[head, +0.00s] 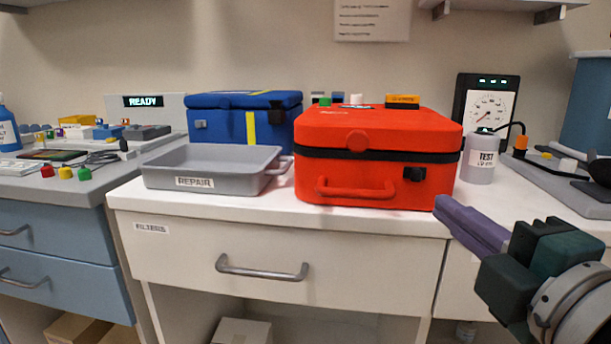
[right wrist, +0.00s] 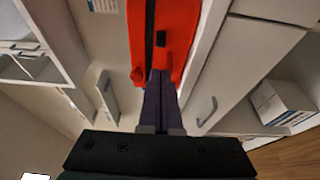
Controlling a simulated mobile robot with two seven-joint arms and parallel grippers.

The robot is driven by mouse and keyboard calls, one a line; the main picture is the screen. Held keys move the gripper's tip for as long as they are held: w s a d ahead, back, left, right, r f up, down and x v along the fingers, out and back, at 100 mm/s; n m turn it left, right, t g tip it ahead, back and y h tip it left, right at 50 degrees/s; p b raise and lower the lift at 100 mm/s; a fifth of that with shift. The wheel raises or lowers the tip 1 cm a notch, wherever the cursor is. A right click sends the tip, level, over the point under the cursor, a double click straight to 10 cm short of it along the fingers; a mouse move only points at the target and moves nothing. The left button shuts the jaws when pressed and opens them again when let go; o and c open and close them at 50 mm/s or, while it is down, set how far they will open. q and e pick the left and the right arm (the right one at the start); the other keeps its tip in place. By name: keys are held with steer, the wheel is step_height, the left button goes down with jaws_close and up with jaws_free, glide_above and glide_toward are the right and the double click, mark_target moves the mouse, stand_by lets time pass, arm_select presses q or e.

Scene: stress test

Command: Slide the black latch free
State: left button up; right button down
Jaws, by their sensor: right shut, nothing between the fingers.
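The black latch (head: 414,174) is a small block on the front of the red case (head: 345,172), at the right, just below the black band (head: 390,155) around the case's seam. The case lid is down. The latch also shows in the right wrist view (right wrist: 161,39), beyond my fingertips. My right gripper (head: 440,204) is shut and empty, its purple fingers pointing toward the case front, slightly below and right of the latch; they look apart from it. My left gripper is not in view.
A red handle (head: 355,188) sticks out of the case front, left of the latch. A grey REPAIR tray (head: 212,165) stands left of the case, a blue case (head: 243,117) behind, and a TEST bottle (head: 481,158) to the right. The white counter edge (head: 300,216) runs in front.

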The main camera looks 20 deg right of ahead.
mark_target(420, 176)
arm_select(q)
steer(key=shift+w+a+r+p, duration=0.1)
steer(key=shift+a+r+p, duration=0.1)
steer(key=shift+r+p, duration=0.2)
arm_select(e)
steer(key=x, duration=0.9)
steer(key=shift+w, duration=0.3)
steer(key=shift+s+d, duration=0.3)
steer(key=shift+d, duration=0.25)
steer(key=shift+s+d, duration=0.35)
steer(key=shift+d, duration=0.2)
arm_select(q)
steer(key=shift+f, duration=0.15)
arm_select(e)
steer(key=shift+r, duration=0.1)
